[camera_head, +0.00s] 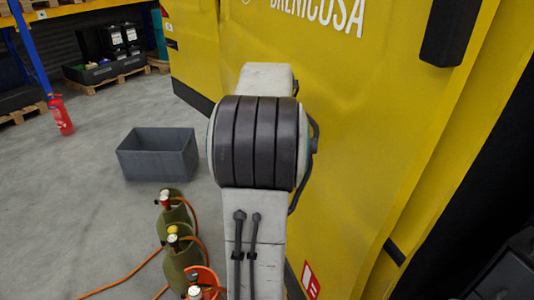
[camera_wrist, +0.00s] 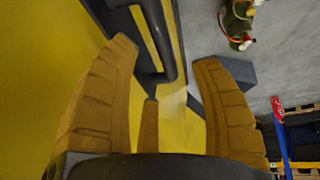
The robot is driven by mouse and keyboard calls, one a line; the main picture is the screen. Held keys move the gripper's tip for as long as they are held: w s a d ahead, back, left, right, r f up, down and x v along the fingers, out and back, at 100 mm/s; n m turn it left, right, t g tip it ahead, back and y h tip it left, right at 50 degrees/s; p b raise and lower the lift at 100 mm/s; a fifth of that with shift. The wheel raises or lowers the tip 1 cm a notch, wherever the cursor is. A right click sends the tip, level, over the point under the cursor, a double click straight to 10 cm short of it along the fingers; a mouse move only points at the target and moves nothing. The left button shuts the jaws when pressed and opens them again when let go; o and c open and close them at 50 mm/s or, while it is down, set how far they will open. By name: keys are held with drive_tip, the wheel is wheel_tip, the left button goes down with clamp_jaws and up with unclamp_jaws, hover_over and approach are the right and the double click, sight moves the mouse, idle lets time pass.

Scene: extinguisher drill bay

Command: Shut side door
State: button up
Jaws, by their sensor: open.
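The yellow side door (camera_head: 400,130) of a van fills the right half of the head view, with lettering at its top. A dark gap shows along its right edge, so it looks open. A black bar-like handle (camera_head: 455,30) sits at the top right. In the wrist view, yellow panelling (camera_wrist: 35,60) lies at the left, and a black bar (camera_wrist: 155,35) runs beyond the fingertips. My gripper (camera_wrist: 165,52) is open, with its tan fingers spread and nothing between them. I cannot tell whether it touches the panel. My arm hides the gripper in the head view.
A grey bin (camera_head: 157,155) stands on the floor at left. Green cylinders (camera_head: 173,215) with orange hoses stand in front of it. A red extinguisher (camera_head: 61,114) stands by the blue rack post. Open floor lies between them.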

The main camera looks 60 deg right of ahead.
drive_tip(key=shift+d+f+p, duration=0.2)
drive_tip(key=shift+f+p, duration=0.25)
drive_tip(key=shift+p, duration=0.3)
drive_tip(key=shift+p+x, duration=0.4)
drive_tip(key=shift+x, duration=2.4)
clamp_jaws()
